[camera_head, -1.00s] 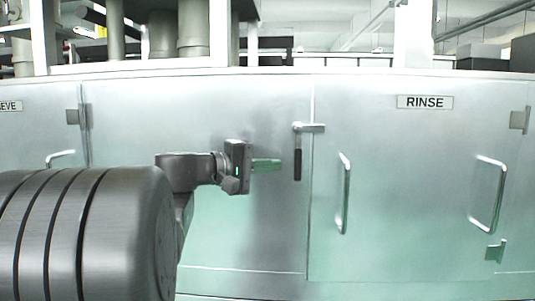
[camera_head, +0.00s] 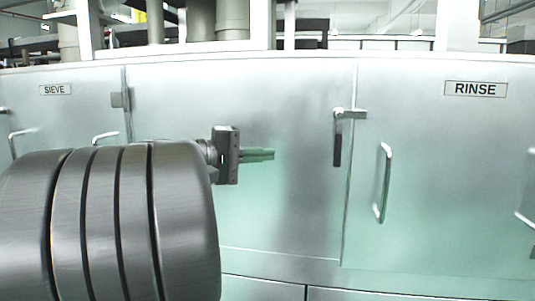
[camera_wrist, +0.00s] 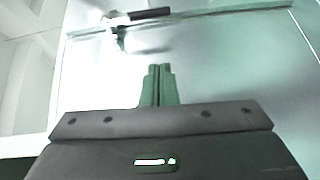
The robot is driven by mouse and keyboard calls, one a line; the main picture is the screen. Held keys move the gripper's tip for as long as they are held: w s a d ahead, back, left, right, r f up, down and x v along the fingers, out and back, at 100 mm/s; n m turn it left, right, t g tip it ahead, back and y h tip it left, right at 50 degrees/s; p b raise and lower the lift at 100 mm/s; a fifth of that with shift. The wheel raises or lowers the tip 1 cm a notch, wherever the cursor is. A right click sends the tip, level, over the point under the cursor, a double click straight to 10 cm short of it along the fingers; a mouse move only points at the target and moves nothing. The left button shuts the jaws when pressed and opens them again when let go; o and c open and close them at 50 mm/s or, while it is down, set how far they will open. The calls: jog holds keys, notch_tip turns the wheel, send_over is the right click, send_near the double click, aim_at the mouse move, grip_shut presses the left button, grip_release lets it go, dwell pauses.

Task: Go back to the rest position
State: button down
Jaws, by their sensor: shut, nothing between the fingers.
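My gripper (camera_head: 273,154) is in front of the metal cabinet, left of the latch with the dark handle (camera_head: 337,145). Its green fingers are together with nothing between them. In the wrist view my gripper (camera_wrist: 159,68) also shows shut and empty, pointing toward the cabinet front. The latch (camera_wrist: 140,16) lies beyond the fingertips there, apart from them. The dark handle hangs down in the head view.
The RINSE door (camera_head: 455,180) has a bar handle (camera_head: 382,182) and appears closed. A SIEVE label (camera_head: 55,90) marks the panel at left. Pipes and posts stand above the cabinet's top edge (camera_head: 300,58).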

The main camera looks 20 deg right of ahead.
jog(key=shift+d, duration=0.15)
jog(key=shift+s+d, duration=0.25)
jog(key=shift+d, duration=1.75)
jog(key=shift+s+d, duration=0.25)
jog(key=shift+d, duration=1.7)
jog(key=shift+s+d, duration=0.25)
jog(key=shift+d, duration=1.75)
jog(key=shift+a, duration=0.1)
